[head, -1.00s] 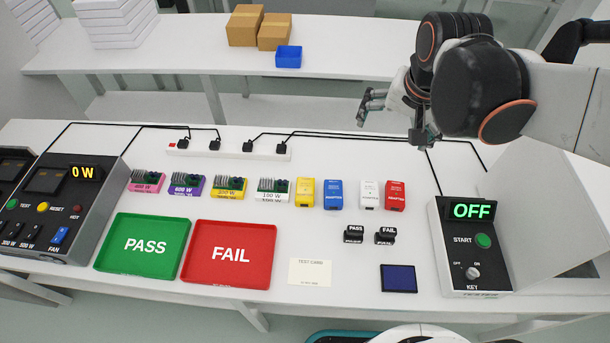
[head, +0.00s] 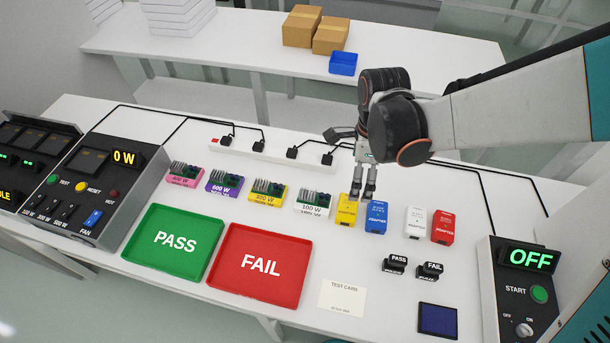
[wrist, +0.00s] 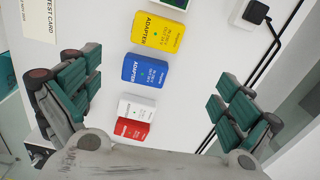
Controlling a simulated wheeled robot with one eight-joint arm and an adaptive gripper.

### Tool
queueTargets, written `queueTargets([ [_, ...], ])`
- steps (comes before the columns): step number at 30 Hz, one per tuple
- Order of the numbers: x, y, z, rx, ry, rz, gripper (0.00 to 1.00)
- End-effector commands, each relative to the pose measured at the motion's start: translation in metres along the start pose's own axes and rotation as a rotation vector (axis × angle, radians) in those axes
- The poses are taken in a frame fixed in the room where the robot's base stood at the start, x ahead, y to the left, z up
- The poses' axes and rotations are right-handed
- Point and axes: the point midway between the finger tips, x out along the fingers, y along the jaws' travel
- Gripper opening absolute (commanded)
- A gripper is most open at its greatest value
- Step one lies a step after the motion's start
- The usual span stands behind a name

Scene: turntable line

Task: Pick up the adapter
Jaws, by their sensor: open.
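Several adapters stand in a row on the table: a yellow adapter (head: 347,210), a blue adapter (head: 376,217), a white adapter (head: 415,223) and a red adapter (head: 443,227). My gripper (head: 364,192) is above and just behind the yellow and blue adapters, pointing down, open and empty. In the wrist view the yellow adapter (wrist: 161,31), blue adapter (wrist: 145,71), white adapter (wrist: 136,107) and red adapter (wrist: 131,129) lie between the spread fingers of my gripper (wrist: 150,105). The blue one is near the middle, and no finger visibly touches any adapter.
Coloured load modules (head: 268,191) stand left of the adapters, with a power strip (head: 271,151) and black cables behind. The green PASS tray (head: 135,253), red FAIL tray (head: 217,279), test card (head: 325,301), two stamps (head: 430,271) and dark pad (head: 437,332) lie in front. The OFF box (head: 497,291) stands right.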

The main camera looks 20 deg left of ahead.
Motion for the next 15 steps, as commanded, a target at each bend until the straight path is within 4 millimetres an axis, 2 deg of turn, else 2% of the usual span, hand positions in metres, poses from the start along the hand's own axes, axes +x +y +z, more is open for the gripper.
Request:
queueTargets([
  [1, 0.002, 0.01, 0.009, 0.011, 0.001, 0.004, 0.98],
  [5, 0.011, 0.014, 0.012, 0.05, 0.004, 0.01, 0.98],
  [15, 0.073, 0.012, 0.012, 0.053, 0.004, 0.01, 0.98],
])
